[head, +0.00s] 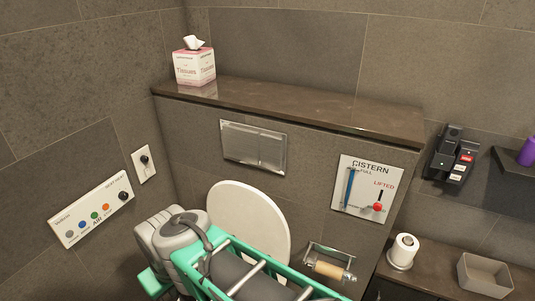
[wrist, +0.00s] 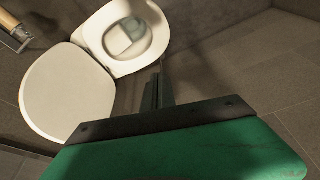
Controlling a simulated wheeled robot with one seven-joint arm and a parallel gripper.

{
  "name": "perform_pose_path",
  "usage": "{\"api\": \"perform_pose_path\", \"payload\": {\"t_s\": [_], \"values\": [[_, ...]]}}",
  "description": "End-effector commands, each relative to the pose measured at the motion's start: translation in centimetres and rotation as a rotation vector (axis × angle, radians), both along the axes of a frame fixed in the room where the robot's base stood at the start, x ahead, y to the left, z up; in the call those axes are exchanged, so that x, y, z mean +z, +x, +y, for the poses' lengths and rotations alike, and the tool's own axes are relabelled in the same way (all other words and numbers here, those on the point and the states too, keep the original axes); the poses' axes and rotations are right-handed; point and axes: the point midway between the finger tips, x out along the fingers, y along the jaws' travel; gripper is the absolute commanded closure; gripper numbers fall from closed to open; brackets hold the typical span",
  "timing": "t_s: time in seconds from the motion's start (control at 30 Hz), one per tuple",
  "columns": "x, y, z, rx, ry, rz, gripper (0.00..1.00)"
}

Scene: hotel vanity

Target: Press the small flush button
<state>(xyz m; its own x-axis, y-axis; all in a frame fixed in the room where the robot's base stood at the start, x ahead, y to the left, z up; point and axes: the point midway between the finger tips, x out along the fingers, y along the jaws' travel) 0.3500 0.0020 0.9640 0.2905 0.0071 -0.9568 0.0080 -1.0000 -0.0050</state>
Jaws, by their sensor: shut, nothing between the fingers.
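The silver flush plate (head: 253,146) is on the tiled wall below the ledge, above the raised toilet lid, in the head view. A seam splits it into a wider left button (head: 239,141) and a narrower right button, the small flush button (head: 272,152). Neither shows in the wrist view. My gripper (wrist: 159,68) shows in the wrist view as thin dark fingers, shut and empty, in front of the toilet. Its fingertips do not show in the head view, where my arm covers the lower middle. I cannot tell its distance from the plate.
The toilet lid (head: 250,220) stands raised under the plate; the open bowl (wrist: 128,37) shows in the wrist view. A paper holder (head: 328,268) and cistern panel (head: 367,188) are to the right. A tissue box (head: 194,67) stands on the ledge (head: 300,109). A control panel (head: 92,211) is on the left wall.

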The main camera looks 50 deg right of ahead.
Motion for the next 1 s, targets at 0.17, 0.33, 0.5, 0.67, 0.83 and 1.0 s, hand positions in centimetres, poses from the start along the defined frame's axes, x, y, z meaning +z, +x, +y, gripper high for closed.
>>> {"api": "perform_pose_path", "payload": {"t_s": [0.17, 0.33, 0.5, 0.67, 0.83, 1.0], "values": [[-2.8, 5.8, -2.1, -0.08, 0.088, -0.186, 1.0], [-3.1, 14.6, -9.2, -0.315, 0.32, -0.644, 1.0], [1.3, 15.9, -20.1, -0.608, 0.499, -1.106, 1.0], [4.4, 12.0, -28.6, -0.824, 0.576, -1.422, 1.0], [5.9, 8.7, -32.9, -0.936, 0.602, -1.589, 1.0], [6.4, 8.1, -33.5, -0.952, 0.606, -1.617, 1.0]]}}
